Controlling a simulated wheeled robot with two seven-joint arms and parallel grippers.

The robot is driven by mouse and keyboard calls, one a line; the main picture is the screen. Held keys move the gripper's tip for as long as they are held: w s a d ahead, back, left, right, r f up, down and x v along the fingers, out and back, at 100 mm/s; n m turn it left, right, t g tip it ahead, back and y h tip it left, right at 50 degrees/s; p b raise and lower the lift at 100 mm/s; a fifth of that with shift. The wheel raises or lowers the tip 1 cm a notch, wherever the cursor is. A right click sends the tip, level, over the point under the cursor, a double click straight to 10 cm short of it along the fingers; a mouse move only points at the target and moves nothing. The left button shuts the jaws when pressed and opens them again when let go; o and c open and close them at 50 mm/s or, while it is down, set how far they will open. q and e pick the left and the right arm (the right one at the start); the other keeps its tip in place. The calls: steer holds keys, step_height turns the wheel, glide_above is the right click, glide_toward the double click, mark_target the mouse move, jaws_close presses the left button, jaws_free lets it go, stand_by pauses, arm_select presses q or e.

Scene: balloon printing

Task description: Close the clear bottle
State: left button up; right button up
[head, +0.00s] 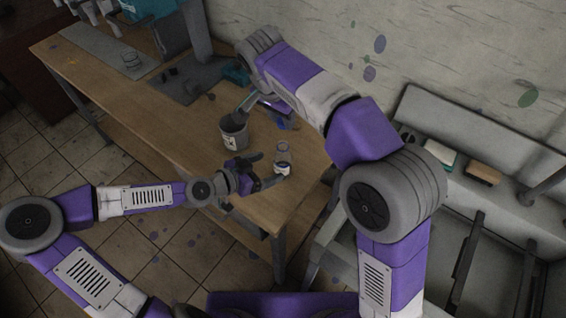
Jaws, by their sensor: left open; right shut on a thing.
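The clear bottle (283,153) stands upright near the front right corner of the wooden table, with a white and dark patch low on it. I cannot make out a cap on its top. My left gripper (270,169) is open at the bottle's left and lower side, its fingers beside the bottle's lower part. My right gripper (284,118) is above and behind the bottle, near the table's back edge, partly hidden by my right arm. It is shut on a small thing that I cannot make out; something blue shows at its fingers.
A grey bucket (234,133) with a pale label stands just left of the bottle. The table (180,122) is bare to the bucket's left. A wall is behind.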

mark_target(275, 164)
arm_select(q)
steer(key=shift+x, duration=3.6)
steer(key=c, duration=1.5)
arm_select(e)
steer(key=shift+s+f, duration=0.1)
steer(key=shift+f, duration=2.4)
steer(key=shift+a+f, duration=0.1)
steer(key=shift+f, duration=0.8)
steer(key=shift+f, duration=0.55)
